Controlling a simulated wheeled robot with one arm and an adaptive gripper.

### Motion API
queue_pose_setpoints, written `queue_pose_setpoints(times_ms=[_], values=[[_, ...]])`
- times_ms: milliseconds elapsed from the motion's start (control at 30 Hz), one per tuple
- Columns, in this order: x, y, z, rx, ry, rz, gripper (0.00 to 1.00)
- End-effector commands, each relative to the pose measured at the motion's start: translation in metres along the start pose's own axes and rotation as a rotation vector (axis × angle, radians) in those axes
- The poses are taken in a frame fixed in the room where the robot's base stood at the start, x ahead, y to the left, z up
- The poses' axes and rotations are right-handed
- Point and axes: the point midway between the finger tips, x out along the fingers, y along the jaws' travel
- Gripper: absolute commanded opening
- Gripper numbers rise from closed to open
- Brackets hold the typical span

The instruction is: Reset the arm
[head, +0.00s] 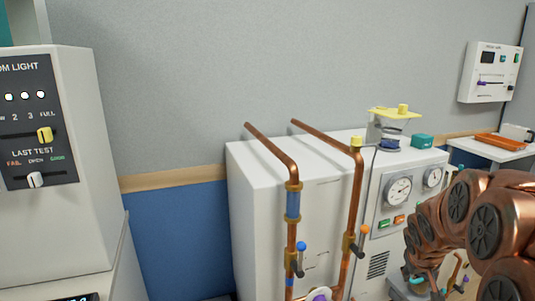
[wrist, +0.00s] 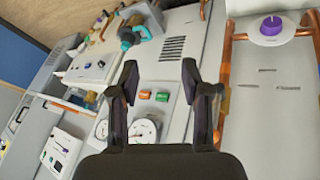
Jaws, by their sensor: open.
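My gripper (wrist: 160,100) shows in the wrist view with its two dark fingers spread apart and nothing between them. Beyond the fingers is the front of a white machine with two round gauges (wrist: 143,130) and a green and an orange button. My copper-coloured arm (head: 485,225) is at the lower right of the head view, bent in front of the machine. My gripper does not show clearly in the head view.
A white cabinet (head: 275,165) carries copper pipes (head: 357,190) with valves. A control box (head: 490,72) hangs on the right wall. An orange object (head: 498,141) lies on a white surface (head: 485,149).

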Motion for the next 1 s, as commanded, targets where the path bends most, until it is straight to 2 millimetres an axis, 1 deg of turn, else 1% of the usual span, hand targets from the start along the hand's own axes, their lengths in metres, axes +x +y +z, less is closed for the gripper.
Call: queue_pose_setpoints(times_ms=[33, 167, 300, 367, 400, 467, 600, 700, 833, 900, 1000], values=[[-0.028, -0.009, 0.004, -0.004, -0.022, -0.012, 0.47], [-0.075, -0.033, 0.031, -0.004, -0.105, -0.045, 0.47], [-0.126, -0.059, 0.066, -0.012, -0.197, -0.088, 0.47], [-0.147, -0.069, 0.082, -0.017, -0.239, -0.109, 0.47], [-0.163, -0.076, 0.092, -0.021, -0.260, -0.123, 0.47], [-0.184, -0.086, 0.110, -0.029, -0.304, -0.146, 0.47], [-0.234, -0.108, 0.152, -0.051, -0.397, -0.203, 0.47], [-0.267, -0.120, 0.181, -0.071, -0.459, -0.245, 0.47], [-0.299, -0.132, 0.214, -0.094, -0.528, -0.290, 0.47], [-0.310, -0.135, 0.227, -0.105, -0.557, -0.306, 0.47], [-0.319, -0.138, 0.236, -0.112, -0.576, -0.321, 0.47]])
